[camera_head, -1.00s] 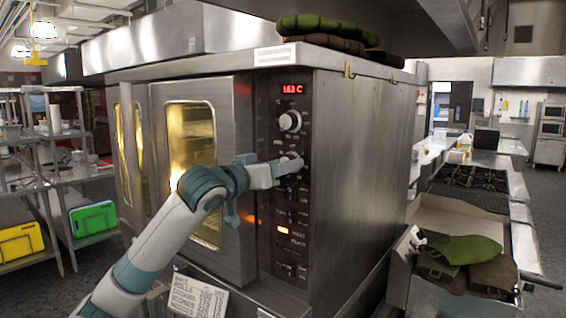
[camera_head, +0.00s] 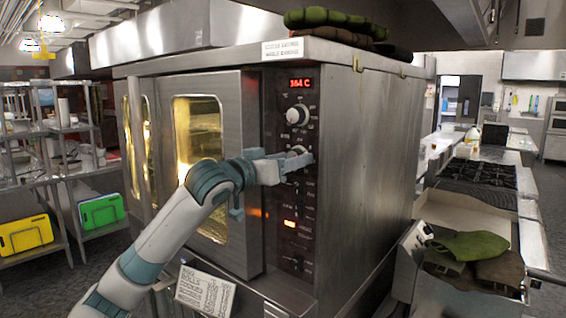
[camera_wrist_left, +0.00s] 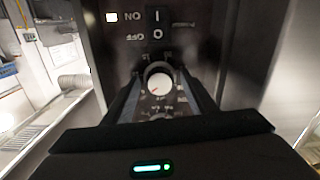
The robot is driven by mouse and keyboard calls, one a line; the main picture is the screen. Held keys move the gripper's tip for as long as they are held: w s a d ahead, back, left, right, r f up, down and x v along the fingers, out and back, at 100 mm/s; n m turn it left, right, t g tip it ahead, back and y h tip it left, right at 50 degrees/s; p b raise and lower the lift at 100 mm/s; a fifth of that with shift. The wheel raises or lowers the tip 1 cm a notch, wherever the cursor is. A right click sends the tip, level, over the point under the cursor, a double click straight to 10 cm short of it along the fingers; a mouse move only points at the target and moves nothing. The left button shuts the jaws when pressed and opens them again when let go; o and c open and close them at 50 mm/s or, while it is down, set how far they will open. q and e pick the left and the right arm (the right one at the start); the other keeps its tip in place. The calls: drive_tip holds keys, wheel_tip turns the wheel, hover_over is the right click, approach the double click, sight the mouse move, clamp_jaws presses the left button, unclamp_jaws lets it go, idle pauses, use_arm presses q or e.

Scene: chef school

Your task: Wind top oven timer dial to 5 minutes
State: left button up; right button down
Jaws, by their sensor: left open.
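The oven's dark control panel (camera_head: 291,180) runs down the right side of its front. An upper dial (camera_head: 297,115) sits below a lit red display (camera_head: 300,83). A second dial (camera_head: 297,150) lies lower, partly hidden by my left gripper (camera_head: 304,157), whose fingers are at the panel. In the left wrist view, a round dial (camera_wrist_left: 158,81) with a pale face and small red mark sits between the ends of my open left gripper (camera_wrist_left: 160,92). I cannot tell whether the fingers touch it. My right gripper is not in view.
Oven doors with lit windows (camera_head: 197,135) stand left of the panel. A printed card (camera_head: 204,290) is below my arm. Green and dark mitts (camera_head: 465,246) lie at lower right beside a stovetop (camera_head: 480,176). Shelves (camera_head: 60,160) stand at left.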

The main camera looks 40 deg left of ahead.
use_arm(q)
drive_tip(key=shift+s, duration=0.1)
use_arm(e)
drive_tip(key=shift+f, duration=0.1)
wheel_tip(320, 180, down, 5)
drive_tip(key=b, duration=0.6)
use_arm(q)
drive_tip(key=s+a+b, duration=0.1)
drive_tip(key=s, duration=1.6)
drive_tip(key=shift+a+b, duration=0.2)
drive_tip(key=shift+b, duration=0.2)
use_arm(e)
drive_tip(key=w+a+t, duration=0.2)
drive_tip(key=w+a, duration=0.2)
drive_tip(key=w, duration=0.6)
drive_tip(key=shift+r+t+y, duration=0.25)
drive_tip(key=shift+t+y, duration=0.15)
use_arm(q)
drive_tip(key=shift+s, duration=0.15)
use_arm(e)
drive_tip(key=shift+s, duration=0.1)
